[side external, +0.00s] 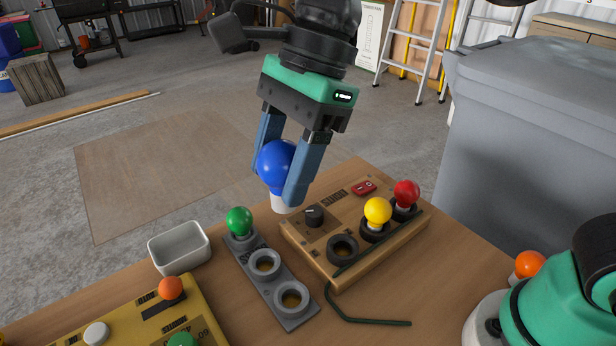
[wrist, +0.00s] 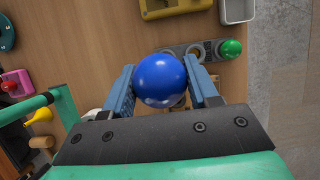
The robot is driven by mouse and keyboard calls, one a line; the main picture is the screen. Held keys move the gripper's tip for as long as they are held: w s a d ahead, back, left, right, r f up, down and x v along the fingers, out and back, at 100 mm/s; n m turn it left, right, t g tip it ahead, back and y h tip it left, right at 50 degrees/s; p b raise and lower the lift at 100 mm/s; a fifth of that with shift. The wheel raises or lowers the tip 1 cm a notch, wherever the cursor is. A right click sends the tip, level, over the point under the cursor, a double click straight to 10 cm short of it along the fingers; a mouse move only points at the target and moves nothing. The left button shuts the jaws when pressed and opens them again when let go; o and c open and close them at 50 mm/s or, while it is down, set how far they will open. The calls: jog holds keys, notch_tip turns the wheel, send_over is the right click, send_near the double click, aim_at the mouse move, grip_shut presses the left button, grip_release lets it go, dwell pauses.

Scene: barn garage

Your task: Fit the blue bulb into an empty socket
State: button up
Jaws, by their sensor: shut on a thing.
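My gripper (side external: 283,172) is shut on the blue bulb (side external: 276,165), with one blue finger on each side of it. The bulb's white base points down, above the far edge of the table, and its tip is in the air. In the wrist view the bulb (wrist: 160,80) sits between the fingers and hides part of the grey strip. The grey strip (side external: 275,301) holds a green bulb (side external: 239,221) at its far end and has two empty sockets (side external: 265,262) (side external: 291,296). The wooden box (side external: 322,262) has an empty socket (side external: 342,249) beside a yellow bulb (side external: 377,211) and a red bulb (side external: 406,193).
A white tray (side external: 181,247) stands left of the strip. A yellow box (side external: 110,320) with coloured knobs is at the front left. A dark green rod (side external: 365,321) lies in front of the wooden box. A grey bin (side external: 545,130) stands behind the table at right.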

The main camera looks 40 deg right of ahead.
jog(key=shift+w+d, duration=0.15)
jog(key=shift+d, duration=0.1)
jog(key=w+d+f+m+t, duration=0.1)
jog(key=w+d+f+m, duration=0.1)
jog(key=d+f, duration=0.3)
jog(key=m, duration=0.3)
send_over(333, 250)
jog(key=d, duration=0.1)
notch_tip(333, 250, down, 5)
jog(key=shift+t, duration=0.4)
jog(key=shift+s+d+f, duration=0.1)
jog(key=shift+s+f, duration=0.05)
jog(key=shift+f, duration=1.35)
jog(key=shift+s+d+f, duration=0.1)
jog(key=shift+s+f, duration=0.05)
jog(key=shift+f, duration=1.3)
jog(key=shift+f, duration=0.6)
jog(key=o, duration=1)
jog(key=shift+c, duration=0.2)
jog(key=shift+r, duration=0.1)
jog(key=v, duration=1)
jog(key=shift+r, duration=0.4)
